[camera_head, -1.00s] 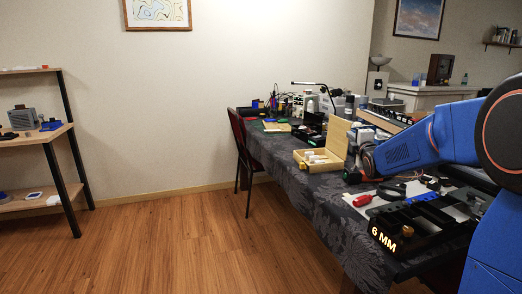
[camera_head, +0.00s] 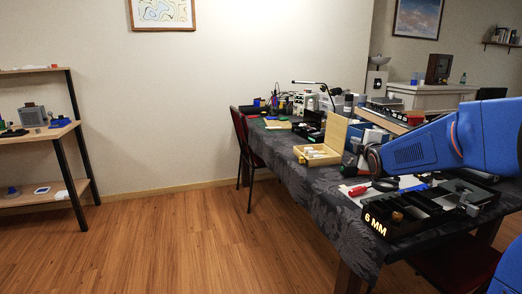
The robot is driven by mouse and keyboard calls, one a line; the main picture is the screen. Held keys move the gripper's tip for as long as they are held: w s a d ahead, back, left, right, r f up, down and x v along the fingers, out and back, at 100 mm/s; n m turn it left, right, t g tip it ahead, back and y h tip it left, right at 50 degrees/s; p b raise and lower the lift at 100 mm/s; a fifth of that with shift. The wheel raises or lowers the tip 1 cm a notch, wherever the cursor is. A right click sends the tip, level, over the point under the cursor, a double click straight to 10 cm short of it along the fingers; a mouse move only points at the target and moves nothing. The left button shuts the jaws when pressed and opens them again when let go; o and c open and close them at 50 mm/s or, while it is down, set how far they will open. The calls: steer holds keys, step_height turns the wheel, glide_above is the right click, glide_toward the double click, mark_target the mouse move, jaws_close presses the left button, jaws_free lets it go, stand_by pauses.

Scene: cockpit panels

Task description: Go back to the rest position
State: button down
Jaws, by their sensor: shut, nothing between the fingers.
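My blue arm (camera_head: 430,146) reaches in from the right edge, over the near end of the table (camera_head: 345,228). A dark ring closes its left end. I cannot make out the fingers of my gripper in this view. No object is seen carried by the arm. Below the arm, a black tray marked "6 MM" (camera_head: 377,225) sits at the table's near edge, with a small brown knob-like piece (camera_head: 397,216) on it. A red-handled tool (camera_head: 357,190) lies just behind the tray.
An open wooden box (camera_head: 318,158) with white pieces stands mid-table. Bottles, boxes and a lamp crowd the far end. A dark red chair (camera_head: 240,135) stands at the table's left side. A wooden shelf (camera_head: 45,133) stands far left. The wooden floor (camera_head: 190,250) between is clear.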

steer(key=s+a+f+m+g, duration=0.2)
steer(key=s+f+m+g, duration=0.2)
steer(key=s, duration=1.3)
steer(key=s+a+f+m+g, duration=0.2)
steer(key=s+f+m+g, duration=0.2)
steer(key=s, duration=1.3)
steer(key=s+a+f+m+g, duration=0.2)
steer(key=s+f+m, duration=0.6)
steer(key=s, duration=0.9)
step_height(320, 180, down, 2)
steer(key=shift+f+g+y, duration=0.1)
steer(key=shift+g+y, duration=0.2)
steer(key=shift+g, duration=0.7)
